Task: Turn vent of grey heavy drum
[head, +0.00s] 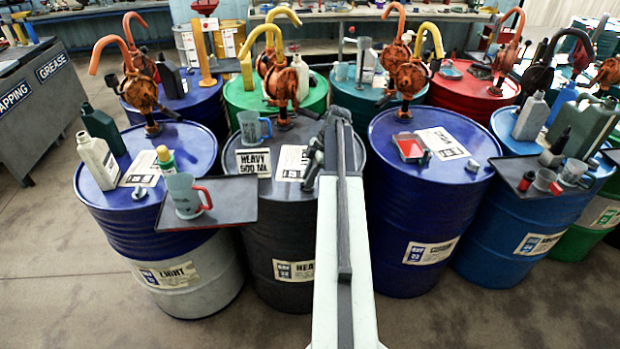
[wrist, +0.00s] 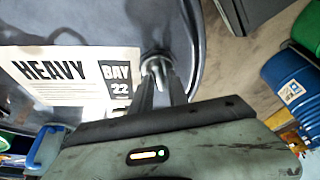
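The grey heavy drum (head: 262,230) stands upright left of centre in the head view. Its grey top also fills the upper left of the wrist view (wrist: 110,30). The silver vent (wrist: 157,65) rises from the drum top near the rim, beside the HEAVY BAY 22 label (wrist: 75,75). My gripper (wrist: 158,80) has its two dark fingers at the vent, one on each side. Whether they press on it I cannot tell. In the head view my gripper (head: 318,160) is over the right side of the drum top, and my arm and gripper hide the vent.
A blue-handled jug (head: 252,128), a HEAVY 500 ML card (head: 254,163) and an orange pump (head: 281,85) stand on the same drum. A dark tray (head: 232,208) with a red-handled jug (head: 187,195) is at its left front. A blue drum (head: 415,215) stands close on the right.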

